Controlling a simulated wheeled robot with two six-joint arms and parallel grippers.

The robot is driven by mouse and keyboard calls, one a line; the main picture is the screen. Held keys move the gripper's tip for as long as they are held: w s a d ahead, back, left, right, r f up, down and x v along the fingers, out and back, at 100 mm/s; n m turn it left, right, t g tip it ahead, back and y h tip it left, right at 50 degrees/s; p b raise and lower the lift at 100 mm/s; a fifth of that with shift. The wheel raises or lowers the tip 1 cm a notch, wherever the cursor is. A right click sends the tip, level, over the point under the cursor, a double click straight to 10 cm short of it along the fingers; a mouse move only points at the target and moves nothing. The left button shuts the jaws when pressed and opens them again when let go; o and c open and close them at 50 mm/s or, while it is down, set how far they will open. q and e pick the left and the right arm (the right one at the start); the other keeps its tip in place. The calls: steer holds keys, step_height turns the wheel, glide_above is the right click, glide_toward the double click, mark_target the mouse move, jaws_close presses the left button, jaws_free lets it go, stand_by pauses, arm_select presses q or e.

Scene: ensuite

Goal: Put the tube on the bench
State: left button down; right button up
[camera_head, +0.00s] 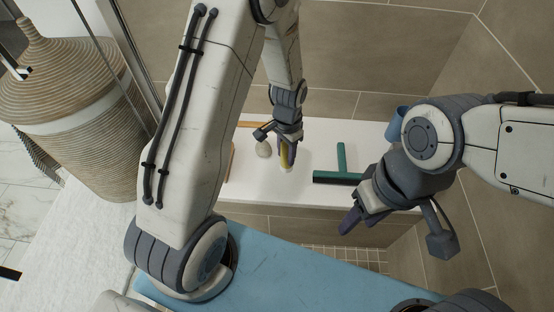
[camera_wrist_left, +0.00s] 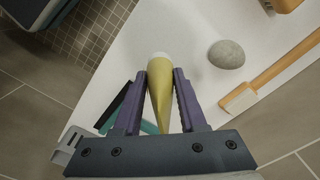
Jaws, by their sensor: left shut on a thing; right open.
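The yellow tube (camera_wrist_left: 160,88) with a pale cap is between the fingers of my left gripper (camera_wrist_left: 160,90), which is shut on it. In the head view the tube (camera_head: 285,158) points down over the white bench (camera_head: 310,187), cap end lowest. I cannot tell whether the cap touches the bench top. My left gripper (camera_head: 287,150) is above the middle of the bench. My right gripper (camera_head: 352,215) is open and empty, at the front right of the bench, with its fingers partly hidden.
A green squeegee (camera_head: 340,165) lies on the bench right of the tube. A grey stone (camera_head: 263,149) and a wooden brush (camera_wrist_left: 245,95) lie on the other side. A blue object (camera_head: 397,122) is at the back right. A woven basket (camera_head: 75,110) stands at left.

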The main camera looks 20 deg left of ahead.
arm_select(q)
steer(key=a+f, duration=0.1)
steer(key=f, duration=0.1)
steer(key=w+a+f+b, duration=0.1)
steer(key=f, duration=0.1)
steer(key=a+f+b, duration=0.1)
steer(key=f, duration=0.1)
steer(key=shift+w+a+f, duration=0.15)
steer(key=shift+w+f, duration=0.05)
steer(key=shift+w, duration=0.15)
steer(key=shift+r, duration=0.1)
steer(key=shift+c, duration=2.2)
jaws_free()
